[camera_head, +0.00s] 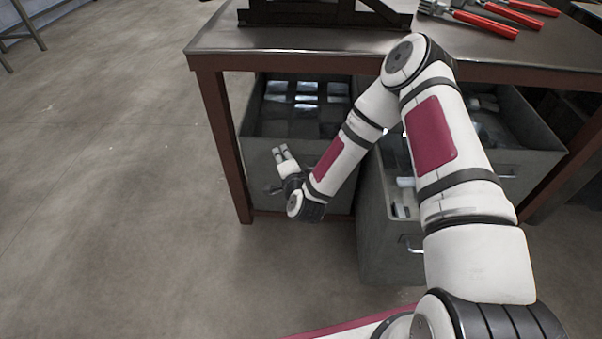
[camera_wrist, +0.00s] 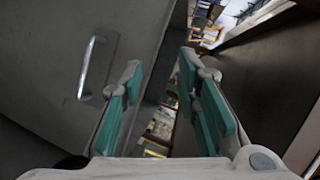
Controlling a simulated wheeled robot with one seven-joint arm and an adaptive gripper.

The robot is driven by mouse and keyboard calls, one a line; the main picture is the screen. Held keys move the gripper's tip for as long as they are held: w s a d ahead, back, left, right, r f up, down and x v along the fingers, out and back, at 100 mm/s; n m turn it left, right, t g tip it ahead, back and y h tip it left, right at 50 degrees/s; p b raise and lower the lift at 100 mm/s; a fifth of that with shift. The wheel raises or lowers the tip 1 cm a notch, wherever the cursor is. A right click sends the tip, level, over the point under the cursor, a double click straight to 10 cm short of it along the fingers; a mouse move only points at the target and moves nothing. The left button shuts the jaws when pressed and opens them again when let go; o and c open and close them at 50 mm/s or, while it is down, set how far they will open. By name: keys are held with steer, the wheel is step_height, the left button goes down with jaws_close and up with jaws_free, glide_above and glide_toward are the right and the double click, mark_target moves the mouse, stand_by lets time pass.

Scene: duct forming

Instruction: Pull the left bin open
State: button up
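The left bin (camera_head: 262,128) is a grey open-topped bin under the left end of the table, with dark and shiny contents. My gripper (camera_head: 281,153) is in front of it, near its front panel, and my arm covers its right part. No handle of this bin shows clearly in the head view. In the wrist view, a grey panel with a metal bar handle (camera_wrist: 88,67) fills the left side; I cannot tell for sure which bin it belongs to. My gripper also shows there (camera_wrist: 160,80), its teal-padded fingers apart with nothing between them. The handle is left of the fingers, not between them.
A middle bin (camera_head: 378,245) with a handle (camera_head: 411,244) juts out from under the table, right of my gripper. A right bin (camera_head: 540,160) is beyond my arm. The table (camera_head: 310,42) bears red-handled tools (camera_head: 485,22). Floor to the left is clear.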

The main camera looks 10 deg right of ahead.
steer(key=s+d+f+m+h+b, duration=0.2)
steer(key=s+f+m+h, duration=0.1)
steer(key=f, duration=0.2)
steer(key=s+d+f+m+h+b, duration=0.1)
steer(key=s+f+m+h+b, duration=0.1)
steer(key=f+m, duration=0.3)
steer(key=shift+n, duration=0.6)
steer(key=b+x, duration=0.2)
steer(key=x, duration=0.5)
steer(key=b+x, duration=0.2)
steer(key=x, duration=0.5)
steer(key=shift+s+d+f, duration=0.1)
steer(key=shift+d+f, duration=0.1)
steer(key=shift+d, duration=0.05)
jaws_close()
